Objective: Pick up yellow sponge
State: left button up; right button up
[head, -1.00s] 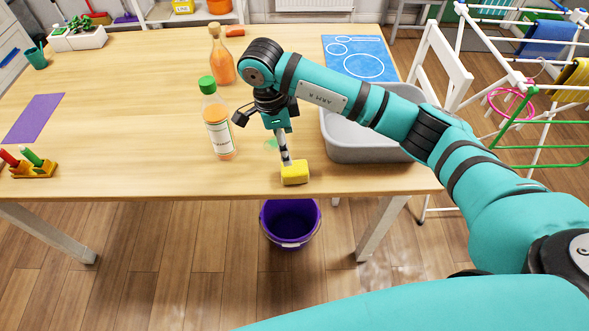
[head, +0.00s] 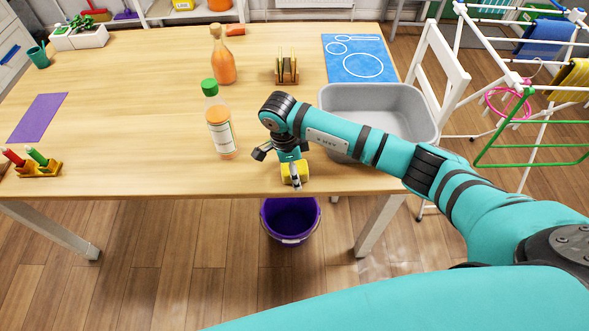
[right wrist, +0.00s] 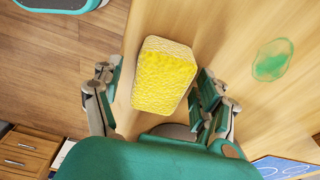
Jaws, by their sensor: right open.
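The yellow sponge (head: 285,172) lies near the front edge of the wooden table, partly hidden behind my right gripper (head: 295,182) in the head view. In the right wrist view the sponge (right wrist: 165,75) is a yellow block with a paler side. It sits ahead of and between the two spread fingers of my right gripper (right wrist: 158,100). The fingers are open, and I see no finger clearly touching the sponge. My left gripper is not in view.
A grey basin (head: 375,95) stands right of the gripper, under my forearm. A green-capped bottle (head: 220,135) and an orange bottle (head: 222,65) stand to the left. A purple bucket (head: 290,222) is on the floor below the front edge. A green stain (right wrist: 272,60) marks the table.

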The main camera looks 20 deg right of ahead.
jog(key=shift+c, duration=0.3)
jog(key=c, duration=1)
jog(key=shift+c, duration=0.2)
jog(key=shift+r, duration=0.1)
jog(key=shift+r, duration=0.45)
jog(key=shift+s+a+r+b, duration=0.15)
jog(key=shift+s+r+b, duration=0.15)
jog(key=shift+r, duration=0.3)
jog(key=shift+s+a+r+b, duration=0.1)
jog(key=shift+s+r+b, duration=0.1)
jog(key=shift+r+b, duration=0.3)
jog(key=s+a+r+b, duration=0.1)
jog(key=s+a, duration=0.2)
jog(key=s, duration=0.3)
jog(key=s+a+b, duration=0.1)
jog(key=s+a, duration=0.2)
jog(key=s, duration=0.4)
jog(key=shift+s+a+r, duration=0.2)
jog(key=shift+s+r, duration=0.05)
jog(key=shift+r, duration=0.1)
